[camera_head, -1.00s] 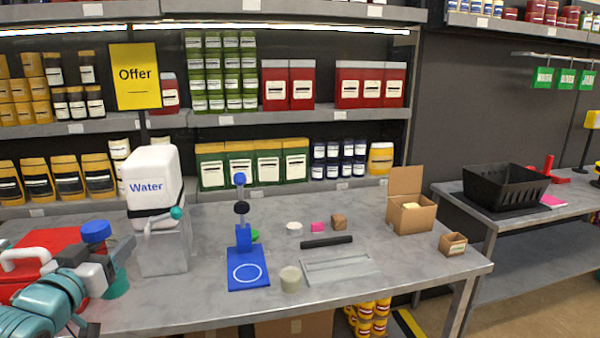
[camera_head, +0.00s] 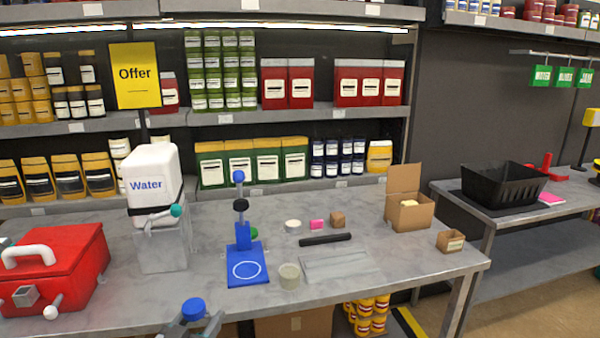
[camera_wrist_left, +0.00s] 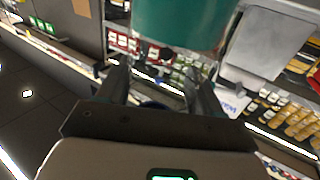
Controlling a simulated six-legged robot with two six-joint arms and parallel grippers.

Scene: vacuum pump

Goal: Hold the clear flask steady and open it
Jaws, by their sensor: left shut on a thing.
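My left gripper (camera_head: 194,324) is at the bottom edge of the head view, in front of the table edge, shut around the flask. The flask's round blue cap (camera_head: 193,308) shows between the grey fingers, and its lower part is cut off by the frame. The left wrist view looks upside down. There a teal lower body (camera_wrist_left: 182,22) sits at the top, past the two dark fingers of the left gripper (camera_wrist_left: 160,88). A bit of dark blue shows between them. The cap looks on. My right gripper is in neither view.
A blue stand (camera_head: 247,262), a pale cup (camera_head: 289,276) and a metal plate (camera_head: 337,265) are mid-table. The front middle-left is clear.

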